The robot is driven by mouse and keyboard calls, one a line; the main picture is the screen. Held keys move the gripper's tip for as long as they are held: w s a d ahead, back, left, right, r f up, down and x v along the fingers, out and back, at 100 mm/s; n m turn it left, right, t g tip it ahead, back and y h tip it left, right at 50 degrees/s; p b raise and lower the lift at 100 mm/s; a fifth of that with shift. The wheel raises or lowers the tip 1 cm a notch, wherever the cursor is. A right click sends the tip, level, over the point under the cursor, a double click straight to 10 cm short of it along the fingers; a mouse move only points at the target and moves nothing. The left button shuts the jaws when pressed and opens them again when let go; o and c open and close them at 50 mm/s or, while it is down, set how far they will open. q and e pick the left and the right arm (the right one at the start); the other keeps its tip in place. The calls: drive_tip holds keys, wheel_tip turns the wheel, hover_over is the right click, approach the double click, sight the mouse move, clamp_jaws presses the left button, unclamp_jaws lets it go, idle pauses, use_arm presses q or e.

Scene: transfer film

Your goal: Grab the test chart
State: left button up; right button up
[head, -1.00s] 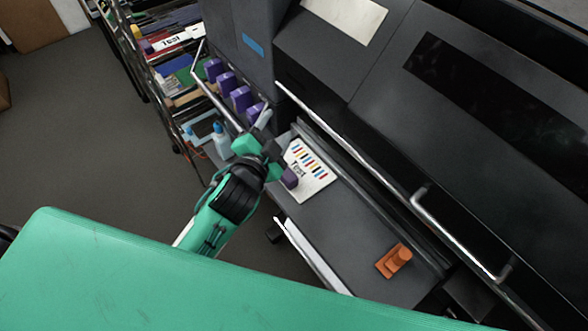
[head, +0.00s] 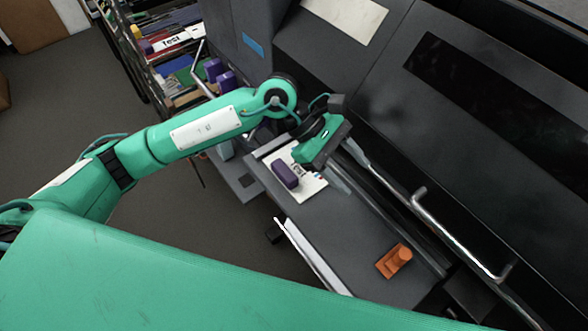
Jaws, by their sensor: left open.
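The test chart (head: 311,190) is a white sheet with coloured marks, lying on the dark ledge of the large machine. Most of its printed part is hidden behind my left gripper. A purple block (head: 285,174) sits on the chart's left part. My left gripper (head: 318,155) is open and hangs over the upper part of the chart, just right of the purple block. Whether its fingers touch the chart cannot be told. My right gripper is not in view.
An orange clamp-like part (head: 396,260) sits farther down the ledge (head: 350,235). A metal handle bar (head: 460,245) runs along the machine front. A green surface (head: 150,275) fills the lower left. A cluttered shelf rack (head: 170,45) stands at the upper left.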

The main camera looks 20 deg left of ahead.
use_arm(q)
drive_tip(key=w+a+f+m+t+y, duration=0.25)
drive_tip(key=w+a+y, duration=0.2)
drive_tip(key=a, duration=0.35)
drive_tip(key=y, duration=0.6)
hover_over(282, 167)
drive_tip(key=shift+h, duration=0.25)
drive_tip(key=f+p, duration=0.1)
drive_tip(key=f, duration=0.4)
drive_tip(key=f+p, duration=0.1)
drive_tip(key=f, duration=0.2)
drive_tip(key=shift+w+a+p, duration=0.3)
drive_tip(key=shift+a+p, duration=0.05)
drive_tip(key=f+p, duration=0.2)
drive_tip(key=f, duration=0.1)
drive_tip(key=f+p, duration=0.1)
drive_tip(key=f, duration=0.1)
drive_tip(key=shift+s+d, duration=0.3)
drive_tip(key=shift+f, duration=0.4)
drive_tip(key=c, duration=1.1)
